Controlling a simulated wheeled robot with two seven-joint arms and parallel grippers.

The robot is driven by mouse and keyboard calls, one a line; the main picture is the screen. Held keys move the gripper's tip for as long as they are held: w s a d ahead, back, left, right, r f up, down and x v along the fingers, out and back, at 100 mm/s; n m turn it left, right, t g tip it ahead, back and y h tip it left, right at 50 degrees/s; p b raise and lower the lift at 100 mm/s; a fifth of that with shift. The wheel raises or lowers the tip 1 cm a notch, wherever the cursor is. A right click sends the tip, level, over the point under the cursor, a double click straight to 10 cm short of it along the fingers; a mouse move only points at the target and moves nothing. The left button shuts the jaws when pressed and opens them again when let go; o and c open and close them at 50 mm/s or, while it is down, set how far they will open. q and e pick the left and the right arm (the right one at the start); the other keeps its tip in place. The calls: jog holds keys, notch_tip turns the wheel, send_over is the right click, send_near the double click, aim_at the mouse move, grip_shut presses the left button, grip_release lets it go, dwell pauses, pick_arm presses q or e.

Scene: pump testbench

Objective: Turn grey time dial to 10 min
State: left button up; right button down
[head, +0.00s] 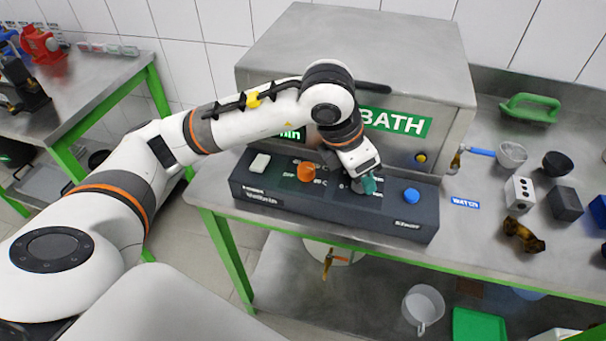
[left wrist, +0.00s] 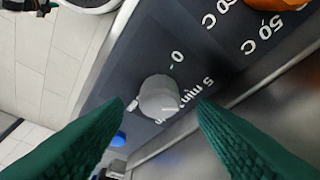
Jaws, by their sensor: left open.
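The grey time dial (left wrist: 159,97) is round and sits on the dark control panel (head: 270,200). My right gripper is not in view.
An orange dial (head: 306,172) and a pale switch (head: 260,162) are left of my gripper, and a blue button (head: 411,195) is to its right. The steel bath housing (head: 360,50) stands behind; my arm partly covers its green display (head: 292,134).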

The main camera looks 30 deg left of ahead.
pick_arm(q)
jog(key=v, duration=0.4)
jog(key=s+a+b, duration=0.3)
jog(key=s+a, duration=0.4)
jog(key=s, duration=0.2)
jog(key=shift+s+f+b, duration=0.2)
jog(key=shift+s+b, duration=0.15)
jog(key=shift+d, duration=0.1)
